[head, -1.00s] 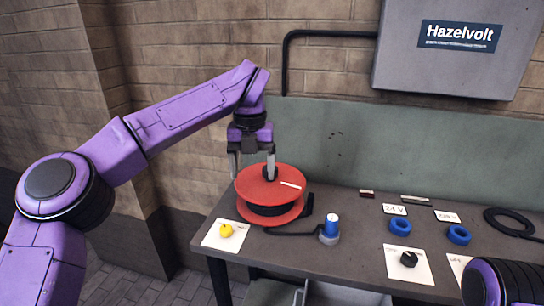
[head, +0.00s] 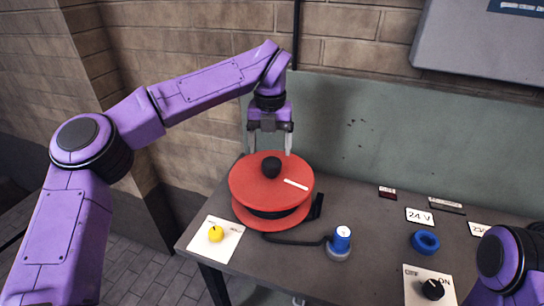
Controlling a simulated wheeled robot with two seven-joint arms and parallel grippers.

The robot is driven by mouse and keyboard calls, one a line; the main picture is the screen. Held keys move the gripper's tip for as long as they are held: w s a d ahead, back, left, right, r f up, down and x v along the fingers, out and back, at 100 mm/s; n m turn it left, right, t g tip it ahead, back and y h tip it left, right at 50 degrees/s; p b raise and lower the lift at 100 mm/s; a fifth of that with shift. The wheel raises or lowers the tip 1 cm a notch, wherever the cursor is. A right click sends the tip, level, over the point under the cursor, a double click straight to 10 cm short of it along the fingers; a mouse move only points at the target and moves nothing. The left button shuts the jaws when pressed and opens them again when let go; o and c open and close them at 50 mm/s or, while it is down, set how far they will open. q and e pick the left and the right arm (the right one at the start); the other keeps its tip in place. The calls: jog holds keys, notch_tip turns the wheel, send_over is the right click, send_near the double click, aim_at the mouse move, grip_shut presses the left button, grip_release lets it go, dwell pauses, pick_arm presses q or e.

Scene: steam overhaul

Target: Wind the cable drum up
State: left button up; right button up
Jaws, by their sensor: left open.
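The cable drum (head: 262,183) is a red reel with black cable wound between its two discs, standing on the left part of the bench. A black knob (head: 271,167) sticks up from its top disc, beside a white stripe (head: 296,184). A cable runs from the drum to a blue plug (head: 342,238) at its right. My left gripper (head: 270,148) is open and points down, above and just behind the knob in the picture, apart from it as far as I can tell. My right arm shows at the lower right edge; its gripper is out of view.
A yellow knob (head: 215,234) on a white plate sits at the bench's front left. Right of the drum are a 24 V label (head: 419,216), a blue ring (head: 425,242) and a black OFF/ON switch (head: 432,289). A grey cabinet (head: 470,50) hangs on the wall.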

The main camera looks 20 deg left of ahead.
aim_at(271, 162)
pick_arm(q)
jog(key=f, duration=0.2)
jog(key=w+f, duration=0.1)
jog(key=f, duration=0.2)
jog(key=shift+w+f+p, duration=0.15)
jog(key=shift+f+p, duration=0.15)
jog(key=shift+s+r, duration=0.15)
jog(key=shift+s, duration=0.2)
jog(key=shift+c, duration=0.4)
jog(key=shift+w, duration=0.1)
grip_shut()
